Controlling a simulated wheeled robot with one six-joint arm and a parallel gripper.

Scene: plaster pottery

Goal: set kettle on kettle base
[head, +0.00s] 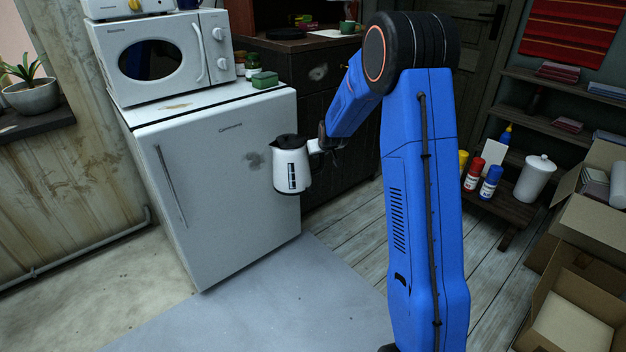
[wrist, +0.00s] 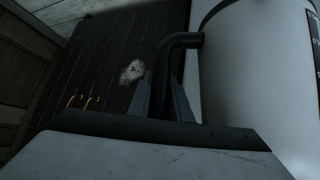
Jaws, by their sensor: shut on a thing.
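The kettle (head: 291,168) is white with a black lid and a dark level window. In the head view it hangs in the air in front of the fridge, roughly upright. My gripper (head: 322,146) is at its right side, shut on its handle. In the wrist view the kettle's white body (wrist: 255,75) fills the right side, and its dark handle (wrist: 183,42) runs down between the fingers of my gripper (wrist: 172,100). I cannot make out the kettle base in either view.
Cardboard boxes (head: 575,300) and a low shelf with bottles (head: 490,182) are at right.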

